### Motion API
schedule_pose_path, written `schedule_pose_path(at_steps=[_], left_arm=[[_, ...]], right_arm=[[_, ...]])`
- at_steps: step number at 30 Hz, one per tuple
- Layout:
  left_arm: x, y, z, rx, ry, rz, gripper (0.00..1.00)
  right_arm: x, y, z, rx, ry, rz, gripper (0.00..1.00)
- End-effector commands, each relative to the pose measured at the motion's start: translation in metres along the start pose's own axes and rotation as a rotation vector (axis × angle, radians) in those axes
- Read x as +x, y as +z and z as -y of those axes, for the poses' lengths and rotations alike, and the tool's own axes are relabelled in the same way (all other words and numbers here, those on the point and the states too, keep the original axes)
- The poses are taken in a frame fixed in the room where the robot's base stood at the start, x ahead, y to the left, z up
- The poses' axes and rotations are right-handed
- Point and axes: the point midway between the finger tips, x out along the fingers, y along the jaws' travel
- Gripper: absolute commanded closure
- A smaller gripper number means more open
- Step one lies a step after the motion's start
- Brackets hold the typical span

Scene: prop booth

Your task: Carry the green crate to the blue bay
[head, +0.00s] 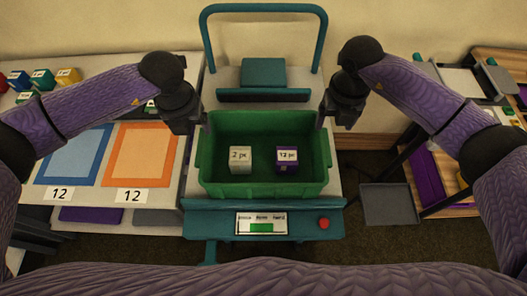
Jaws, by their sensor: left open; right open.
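The green crate (265,190) stands upright on a teal and grey stand in the middle of the head view. Inside it are a pale block (240,159) labelled "2 px" and a purple block (287,160) labelled "12 pc". My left gripper (197,125) is open at the crate's left upper edge. My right gripper (327,122) is open at its right upper edge. I cannot tell whether the fingers touch the crate. The blue bay (74,155), a blue-framed rectangle marked 12, lies on the table to the left, partly behind my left arm.
An orange bay (141,153), also marked 12, lies between the blue bay and the stand. Several small coloured blocks (42,79) sit at the table's back left. The stand (262,219) has a teal back frame, a display panel (262,223) and a red button (324,222). Shelving (470,82) stands at right.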

Motion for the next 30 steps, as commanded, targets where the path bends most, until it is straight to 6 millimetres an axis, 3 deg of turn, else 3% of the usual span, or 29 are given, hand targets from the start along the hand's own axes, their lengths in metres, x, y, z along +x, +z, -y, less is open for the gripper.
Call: schedule_pose_path(at_steps=[5, 18, 23, 30], left_arm=[[0.009, 0.000, 0.000, -0.001, 0.000, -0.002, 0.22], [0.086, 0.000, 0.001, -0.002, -0.002, -0.003, 0.22], [0.098, 0.000, 0.000, -0.002, -0.002, -0.002, 0.22], [0.100, 0.000, 0.000, -0.001, -0.002, -0.001, 0.22]], right_arm=[[0.009, 0.000, 0.000, 0.000, 0.001, -0.002, 0.22], [0.085, 0.000, 0.000, 0.002, 0.000, -0.001, 0.22], [0.098, 0.000, 0.000, 0.001, -0.001, -0.001, 0.22], [0.100, 0.000, 0.000, -0.001, -0.001, 0.001, 0.22]])
